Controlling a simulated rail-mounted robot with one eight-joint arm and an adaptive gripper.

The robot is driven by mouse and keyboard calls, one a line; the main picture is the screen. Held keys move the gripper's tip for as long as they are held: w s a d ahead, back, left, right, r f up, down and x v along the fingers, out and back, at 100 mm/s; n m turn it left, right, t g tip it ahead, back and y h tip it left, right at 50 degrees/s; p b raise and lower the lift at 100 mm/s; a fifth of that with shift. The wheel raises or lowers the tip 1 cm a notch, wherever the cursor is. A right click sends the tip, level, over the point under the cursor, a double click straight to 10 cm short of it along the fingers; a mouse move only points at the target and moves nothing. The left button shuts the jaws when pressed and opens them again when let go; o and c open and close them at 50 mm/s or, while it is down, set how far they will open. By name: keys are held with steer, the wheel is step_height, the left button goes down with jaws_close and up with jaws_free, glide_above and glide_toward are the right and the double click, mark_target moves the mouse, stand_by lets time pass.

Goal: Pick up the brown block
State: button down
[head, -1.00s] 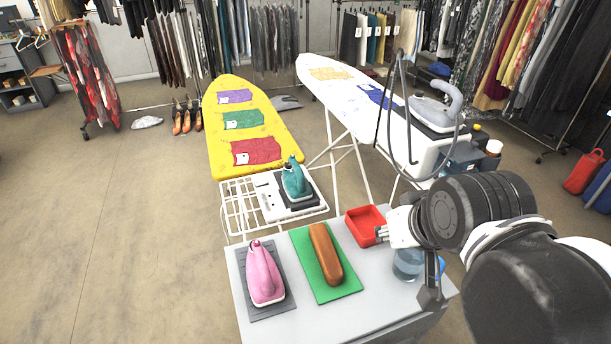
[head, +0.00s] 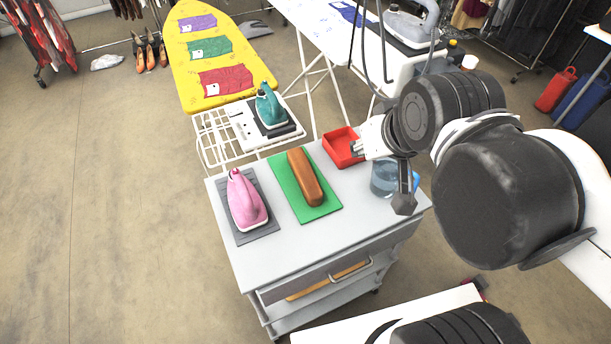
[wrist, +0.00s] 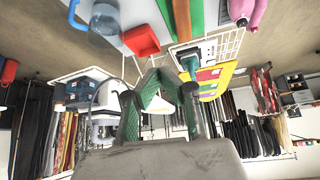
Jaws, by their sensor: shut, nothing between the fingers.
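The brown block (head: 305,177) is long with rounded edges and lies on a green mat (head: 322,210) on top of the grey cart (head: 262,258). In the wrist view the brown block (wrist: 182,18) shows upside down at the top edge, partly cut off.
A pink iron (head: 244,200) stands on a grey pad left of the green mat. A red tray (head: 341,146) and a blue-tinted jug (head: 384,179) are on the cart's right side. A teal iron (head: 269,106) stands on the yellow ironing board's (head: 205,60) rack behind.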

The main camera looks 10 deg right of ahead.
steer(key=c, duration=2.4)
jaws_free()
steer(key=o, duration=1.4)
steer(key=shift+w, duration=0.1)
steer(key=n+g+b, duration=0.1)
steer(key=g+b, duration=0.1)
steer(key=g, duration=0.5)
glide_above(304, 170)
step_height(304, 170, down, 12)
step_height(304, 170, down, 13)
steer(key=shift+f+b, duration=0.15)
steer(key=shift+b, duration=0.7)
